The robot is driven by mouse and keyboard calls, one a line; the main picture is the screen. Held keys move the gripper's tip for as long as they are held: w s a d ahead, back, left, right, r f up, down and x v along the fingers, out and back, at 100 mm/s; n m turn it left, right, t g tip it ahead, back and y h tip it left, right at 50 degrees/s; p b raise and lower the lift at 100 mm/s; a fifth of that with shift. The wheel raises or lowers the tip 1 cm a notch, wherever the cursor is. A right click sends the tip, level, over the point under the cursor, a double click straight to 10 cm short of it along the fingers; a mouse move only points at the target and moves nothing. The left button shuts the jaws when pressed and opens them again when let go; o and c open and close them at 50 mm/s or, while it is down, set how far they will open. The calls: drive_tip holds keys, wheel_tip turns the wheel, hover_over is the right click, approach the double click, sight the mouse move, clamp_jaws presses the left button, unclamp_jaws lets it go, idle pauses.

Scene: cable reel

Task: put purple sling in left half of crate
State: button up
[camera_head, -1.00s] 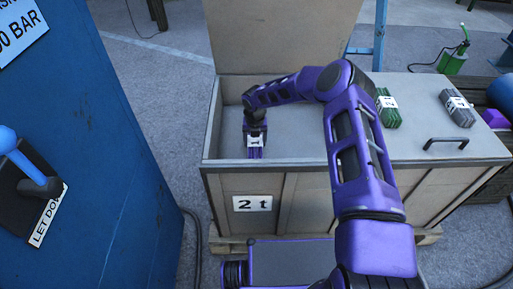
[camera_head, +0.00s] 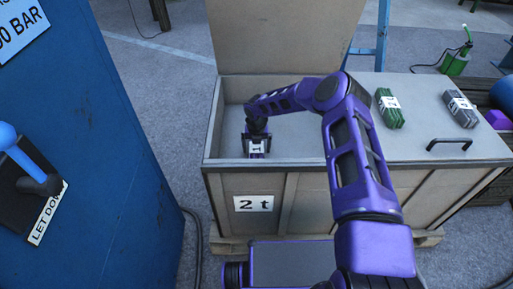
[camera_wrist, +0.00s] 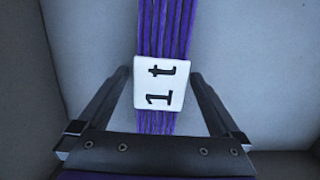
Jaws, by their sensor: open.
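The purple sling (camera_wrist: 165,30) with a white "1 t" label (camera_wrist: 161,84) lies inside the open left half of the crate (camera_head: 252,184). In the head view the sling (camera_head: 257,154) shows only in part under my gripper, near the crate's front wall. My gripper (camera_wrist: 155,75) is open, with one finger on each side of the labelled part. In the wrist view gaps show between the fingers and the sling. Whether the sling rests fully on the crate floor is hard to tell.
The crate's left lid (camera_head: 285,35) stands raised at the back. The right lid (camera_head: 420,125) is closed and bears a green sling (camera_head: 389,108), a grey sling (camera_head: 460,108) and a handle (camera_head: 449,143). A blue cabinet (camera_head: 110,160) with a lever stands at the left.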

sight(257, 149)
wheel_tip(257, 149, up, 12)
drive_tip(key=s+p, duration=0.1)
drive_tip(key=p, duration=0.1)
drive_tip(key=shift+s, duration=0.2)
drive_tip(key=shift+r, duration=0.1)
idle(0.3)
